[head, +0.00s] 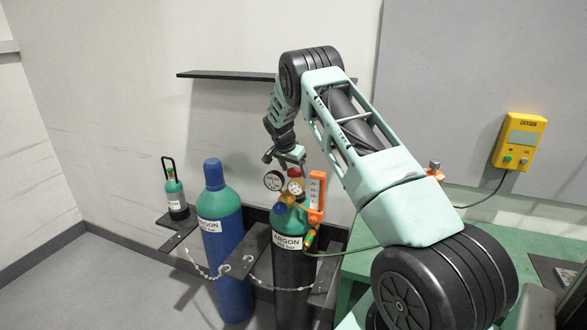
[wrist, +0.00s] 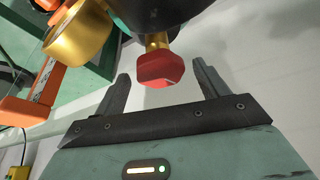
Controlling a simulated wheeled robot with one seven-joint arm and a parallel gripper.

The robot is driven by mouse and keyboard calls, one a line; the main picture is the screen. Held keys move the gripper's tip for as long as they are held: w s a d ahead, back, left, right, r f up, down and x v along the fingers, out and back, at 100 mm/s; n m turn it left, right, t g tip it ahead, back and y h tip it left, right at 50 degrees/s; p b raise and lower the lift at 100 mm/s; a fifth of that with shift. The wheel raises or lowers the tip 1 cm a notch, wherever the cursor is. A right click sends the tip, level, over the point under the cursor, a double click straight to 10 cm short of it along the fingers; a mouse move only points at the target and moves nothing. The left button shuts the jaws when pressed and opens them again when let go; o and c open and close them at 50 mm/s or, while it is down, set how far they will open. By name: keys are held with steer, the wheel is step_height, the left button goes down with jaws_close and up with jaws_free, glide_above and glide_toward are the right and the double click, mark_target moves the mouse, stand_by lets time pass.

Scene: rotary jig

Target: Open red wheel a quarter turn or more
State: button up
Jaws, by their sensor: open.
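The red wheel (wrist: 158,70) is a small faceted red knob on a brass stem. In the wrist view it sits between the two fingers of my gripper (wrist: 160,72). The fingers are open, with a visible gap on each side of the wheel. In the head view the wheel (head: 294,172) shows at the top of the regulator on the black argon cylinder (head: 290,262), just below my gripper (head: 288,158). The head view is too small to show finger contact.
Two gauges (head: 273,180) and an orange flow meter (head: 316,197) crowd the wheel. A brass gauge body (wrist: 80,35) is close in the wrist view. A blue argon cylinder (head: 222,250) stands left, below a wall shelf (head: 225,74). A green bench (head: 400,262) is right.

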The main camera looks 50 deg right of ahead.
steer(key=c, duration=1)
steer(key=shift+o, duration=0.2)
steer(key=shift+n+b, duration=0.4)
steer(key=n+t+b, duration=0.1)
steer(key=n+b, duration=0.1)
steer(key=n, duration=0.1)
steer(key=shift+s+f+y, duration=0.1)
steer(key=shift+s+y, duration=0.05)
steer(key=shift+y, duration=0.15)
steer(key=n+t, duration=0.1)
steer(key=n, duration=0.1)
steer(key=n+t+y, duration=0.1)
steer(key=n, duration=0.2)
steer(key=shift+s+d+b, duration=0.15)
steer(key=shift+d+b, duration=0.05)
steer(key=shift+b, duration=0.15)
steer(key=n+y, duration=0.1)
steer(key=n, duration=0.2)
steer(key=n+t+y, duration=0.1)
steer(key=n, duration=0.1)
steer(key=shift+d+n, duration=0.15)
steer(key=shift+n, duration=0.25)
steer(key=n+y, duration=0.2)
steer(key=n, duration=0.3)
steer(key=shift+d, duration=0.1)
steer(key=shift+n, duration=0.4)
